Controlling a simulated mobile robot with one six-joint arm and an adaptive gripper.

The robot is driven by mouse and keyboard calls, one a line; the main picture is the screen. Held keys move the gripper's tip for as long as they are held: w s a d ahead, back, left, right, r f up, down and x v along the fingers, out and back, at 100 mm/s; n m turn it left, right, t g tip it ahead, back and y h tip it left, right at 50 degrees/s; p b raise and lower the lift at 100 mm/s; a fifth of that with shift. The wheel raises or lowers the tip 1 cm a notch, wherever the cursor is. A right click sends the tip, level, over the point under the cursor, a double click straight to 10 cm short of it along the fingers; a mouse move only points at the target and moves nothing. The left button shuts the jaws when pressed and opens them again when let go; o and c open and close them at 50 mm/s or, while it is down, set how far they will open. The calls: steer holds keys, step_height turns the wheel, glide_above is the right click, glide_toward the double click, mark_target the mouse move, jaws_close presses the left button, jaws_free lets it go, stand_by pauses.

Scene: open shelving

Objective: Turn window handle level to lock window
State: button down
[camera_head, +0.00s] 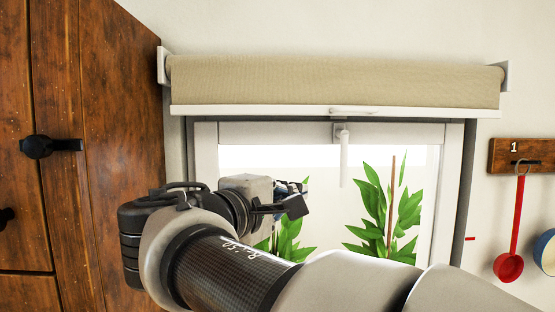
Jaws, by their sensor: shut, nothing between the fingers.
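The window (432,200) has a white frame and stands behind my arm. Its white handle (344,162) hangs straight down from a mount at the top of the frame. My gripper (298,205) is in front of the glass, to the left of the handle and lower in the picture. It is apart from the handle, with nothing seen in it. The fingers are small and dark, and partly hidden by the wrist. My arm covers the lower part of the window.
A rolled beige blind (335,82) with a white bottom bar (270,111) hangs just above the handle. A wooden cabinet (110,120) stands close on the left. A hook board (520,155) with a red ladle (516,225) is on the right wall. Green plants (385,210) show through the glass.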

steer(key=shift+t, duration=0.4)
steer(key=x, duration=0.4)
steer(key=d+r+p+x, duration=0.1)
steer(key=x, duration=0.3)
steer(key=s+r+p+x, duration=0.1)
steer(key=x, duration=0.3)
steer(key=shift+w+d, duration=0.15)
steer(key=shift+d, duration=0.15)
steer(key=shift+d+f+n, duration=0.1)
steer(key=shift+f+n, duration=0.05)
steer(key=shift+n, duration=0.15)
steer(key=shift+d+b, duration=0.2)
steer(key=shift+b, duration=0.6)
